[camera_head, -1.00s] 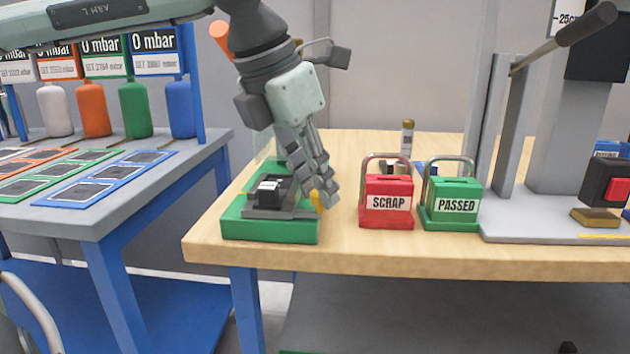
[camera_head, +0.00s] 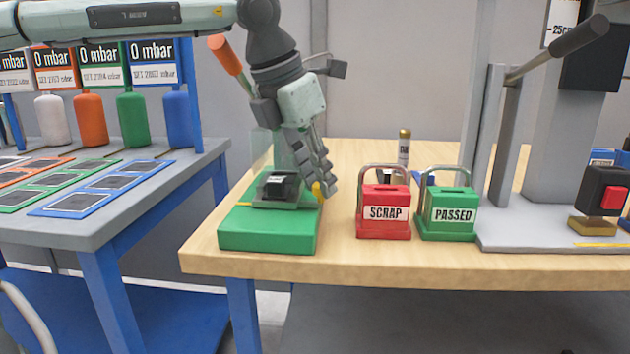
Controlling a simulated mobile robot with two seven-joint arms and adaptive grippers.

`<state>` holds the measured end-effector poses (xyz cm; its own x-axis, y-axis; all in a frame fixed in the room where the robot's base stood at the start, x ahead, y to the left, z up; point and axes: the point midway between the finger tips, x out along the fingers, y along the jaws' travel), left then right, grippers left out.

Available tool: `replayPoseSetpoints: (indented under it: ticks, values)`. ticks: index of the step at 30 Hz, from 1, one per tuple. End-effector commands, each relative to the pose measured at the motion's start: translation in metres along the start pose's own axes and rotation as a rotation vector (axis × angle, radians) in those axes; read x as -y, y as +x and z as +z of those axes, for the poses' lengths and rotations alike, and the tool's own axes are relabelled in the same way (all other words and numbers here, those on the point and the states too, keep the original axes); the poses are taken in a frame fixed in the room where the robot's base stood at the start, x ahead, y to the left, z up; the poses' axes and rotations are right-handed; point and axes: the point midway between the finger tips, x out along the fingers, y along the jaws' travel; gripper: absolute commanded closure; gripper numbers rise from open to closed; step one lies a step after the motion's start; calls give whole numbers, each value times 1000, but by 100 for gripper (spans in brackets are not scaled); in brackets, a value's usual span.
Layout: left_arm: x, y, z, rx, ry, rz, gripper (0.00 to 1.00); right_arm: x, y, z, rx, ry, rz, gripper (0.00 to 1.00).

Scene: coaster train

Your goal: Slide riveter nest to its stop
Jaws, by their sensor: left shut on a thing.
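The riveter has a green base (camera_head: 268,237) near the left end of the wooden bench. Its grey nest (camera_head: 296,199) sits on the rear part of the base, with a small black part (camera_head: 276,187) in it. A bare strip of green base shows in front of the nest. My left gripper (camera_head: 323,191) is at the nest's right side, pointing down, shut on the yellow knob (camera_head: 317,190). The fingers hide part of the knob. The orange lever handle (camera_head: 226,55) rises behind my left arm. My right gripper is not in view.
A grey press (camera_head: 560,150) stands further right. A side table (camera_head: 60,229) with framed pads is left, across a gap.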

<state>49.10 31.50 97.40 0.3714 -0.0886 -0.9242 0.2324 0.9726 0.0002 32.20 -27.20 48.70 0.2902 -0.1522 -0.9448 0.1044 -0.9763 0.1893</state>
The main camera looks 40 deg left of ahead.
Motion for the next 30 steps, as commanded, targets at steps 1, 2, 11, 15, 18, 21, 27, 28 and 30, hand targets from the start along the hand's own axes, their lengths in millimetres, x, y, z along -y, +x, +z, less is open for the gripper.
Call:
replayPoseSetpoints:
  ticks: [1,2,11,15,18,21,27,28,30]
  values:
    - [0,0,0,2,0,1,100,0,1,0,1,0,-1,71]
    - [0,0,0,2,0,1,100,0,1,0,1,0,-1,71]
    - [0,0,0,2,1,0,56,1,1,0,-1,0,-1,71]
    - [0,0,0,2,0,0,56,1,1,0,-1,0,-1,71]
    - [0,0,0,1,0,0,56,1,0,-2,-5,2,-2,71]
    - [0,-4,0,3,0,0,56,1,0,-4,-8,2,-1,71]
    - [0,-34,1,6,1,2,56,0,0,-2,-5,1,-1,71]
    - [0,-41,1,8,0,3,56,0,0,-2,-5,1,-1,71]
    - [0,-57,1,7,0,3,56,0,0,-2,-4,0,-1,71]
